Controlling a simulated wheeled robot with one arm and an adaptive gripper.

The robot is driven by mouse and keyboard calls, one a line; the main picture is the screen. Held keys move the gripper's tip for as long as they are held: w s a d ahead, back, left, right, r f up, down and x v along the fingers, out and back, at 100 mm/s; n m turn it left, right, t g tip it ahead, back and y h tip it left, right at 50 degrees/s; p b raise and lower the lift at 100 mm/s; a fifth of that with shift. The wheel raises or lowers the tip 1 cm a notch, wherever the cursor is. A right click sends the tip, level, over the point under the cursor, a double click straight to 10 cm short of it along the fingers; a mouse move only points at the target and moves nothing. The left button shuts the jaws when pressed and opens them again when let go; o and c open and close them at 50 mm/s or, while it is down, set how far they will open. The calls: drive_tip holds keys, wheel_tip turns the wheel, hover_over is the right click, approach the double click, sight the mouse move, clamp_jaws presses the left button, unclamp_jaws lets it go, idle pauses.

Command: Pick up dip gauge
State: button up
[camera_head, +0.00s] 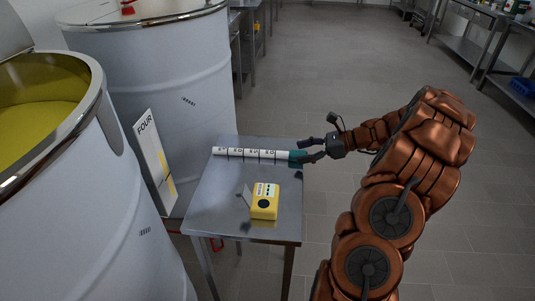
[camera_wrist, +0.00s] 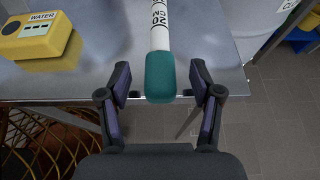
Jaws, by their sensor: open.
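The dip gauge (camera_head: 249,154) is a white rod with black marks and a teal end. It lies across the far part of the metal table, its teal end at the right edge. My gripper (camera_head: 306,150) is at that teal end, reaching in from the right. In the wrist view the dip gauge (camera_wrist: 160,26) runs away from me, and its teal end (camera_wrist: 160,78) lies between the two open fingers of my gripper (camera_wrist: 160,92). Gaps show on both sides, so the fingers do not look closed on it. The far end is out of the wrist view.
A yellow box labelled WATER (camera_head: 265,201) stands on the small metal table (camera_head: 215,200) near the gauge. A sign reading FOUR (camera_head: 154,160) stands at the table's left. Large white tanks (camera_head: 165,85) fill the left side. Open floor (camera_head: 340,70) lies behind.

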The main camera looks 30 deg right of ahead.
drive_tip(key=shift+x, duration=1.35)
clamp_jaws()
drive_tip(key=shift+r, duration=0.1)
